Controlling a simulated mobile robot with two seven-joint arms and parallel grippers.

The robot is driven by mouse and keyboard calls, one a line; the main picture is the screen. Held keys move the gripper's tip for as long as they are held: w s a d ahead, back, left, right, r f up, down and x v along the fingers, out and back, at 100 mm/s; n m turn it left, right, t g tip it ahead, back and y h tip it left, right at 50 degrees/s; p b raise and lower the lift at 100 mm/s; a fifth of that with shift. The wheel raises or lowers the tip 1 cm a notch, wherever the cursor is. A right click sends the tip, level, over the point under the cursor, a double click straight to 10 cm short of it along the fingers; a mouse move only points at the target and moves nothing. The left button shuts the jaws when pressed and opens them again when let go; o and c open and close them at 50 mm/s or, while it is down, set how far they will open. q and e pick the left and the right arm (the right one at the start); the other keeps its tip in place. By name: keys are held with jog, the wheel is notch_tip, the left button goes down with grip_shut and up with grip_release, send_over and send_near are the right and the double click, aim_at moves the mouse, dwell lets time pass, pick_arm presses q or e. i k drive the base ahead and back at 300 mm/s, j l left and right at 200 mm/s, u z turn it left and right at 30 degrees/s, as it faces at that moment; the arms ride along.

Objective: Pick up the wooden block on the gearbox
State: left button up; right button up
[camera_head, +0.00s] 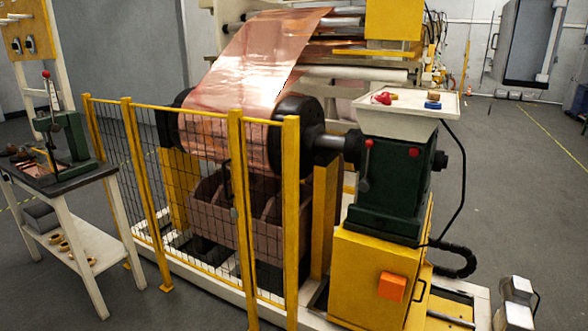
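The gearbox (392,178) is a dark green housing on a yellow base, right of the copper roll. A pale tray (405,118) sits on top of it. A red item (382,98) lies at the tray's left, and a blue item (432,105) lies at its right. A small tan piece (394,97) beside the red item may be the wooden block, but it is too small to tell. I make out neither my left nor my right gripper in the head view.
A yellow-posted mesh guard (291,220) stands before the copper roll (250,70). A workbench (65,178) with a green press stands at the left. A white and black object (517,290), unclear to me, is at the lower right. Floor (520,190) at the right is open.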

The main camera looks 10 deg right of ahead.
aim_at(434, 96)
jog(key=i+z, duration=0.15)
jog(key=z, duration=0.25)
jog(key=i+z, duration=0.2)
jog(key=z, duration=0.2)
jog(key=i+z, duration=0.15)
jog(key=z, duration=0.3)
jog(key=i+j+z, duration=0.1)
jog(key=z, duration=0.3)
